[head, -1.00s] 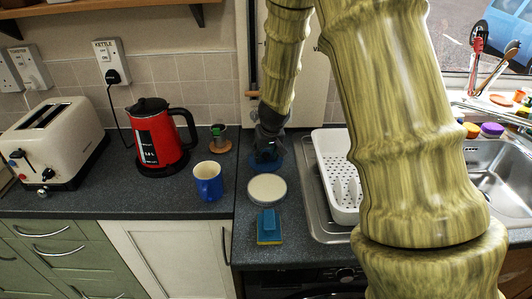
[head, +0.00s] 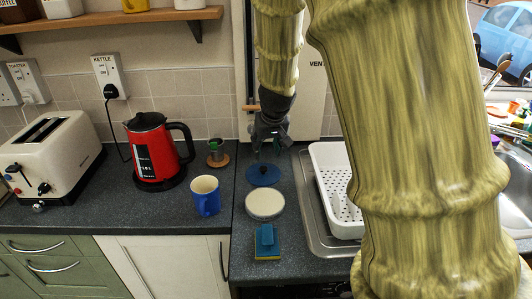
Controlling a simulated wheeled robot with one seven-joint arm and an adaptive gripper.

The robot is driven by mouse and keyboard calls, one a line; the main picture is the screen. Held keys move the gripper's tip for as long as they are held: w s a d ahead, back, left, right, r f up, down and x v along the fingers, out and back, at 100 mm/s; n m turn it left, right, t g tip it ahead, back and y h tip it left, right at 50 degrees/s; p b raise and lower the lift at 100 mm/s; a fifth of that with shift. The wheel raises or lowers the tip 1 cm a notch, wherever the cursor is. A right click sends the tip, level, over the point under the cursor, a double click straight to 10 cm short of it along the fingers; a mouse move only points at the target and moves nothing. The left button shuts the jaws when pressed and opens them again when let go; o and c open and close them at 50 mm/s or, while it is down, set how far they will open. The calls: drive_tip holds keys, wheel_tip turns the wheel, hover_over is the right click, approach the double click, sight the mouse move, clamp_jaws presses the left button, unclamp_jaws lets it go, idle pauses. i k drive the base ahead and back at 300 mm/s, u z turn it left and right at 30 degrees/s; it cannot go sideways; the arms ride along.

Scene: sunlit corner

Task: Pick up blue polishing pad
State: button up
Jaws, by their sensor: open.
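A round blue polishing pad (head: 262,174) lies flat on the dark counter in the head view, just behind a round cream pad (head: 265,204). My gripper (head: 268,154) hangs above the back part of the blue pad, pointing down, with its fingers apart. It holds nothing that I can see. A small gap seems to show between the fingertips and the pad. A blue and yellow sponge or brush (head: 267,241) lies in front of the cream pad.
A blue mug (head: 206,194), a red kettle (head: 155,150) and a cream toaster (head: 48,155) stand to the left. A small cup on a wooden coaster (head: 219,160) is nearby. A white dish rack (head: 338,190) stands close on the right.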

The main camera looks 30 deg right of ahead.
sight(267, 247)
drive_tip(key=k, duration=1.5)
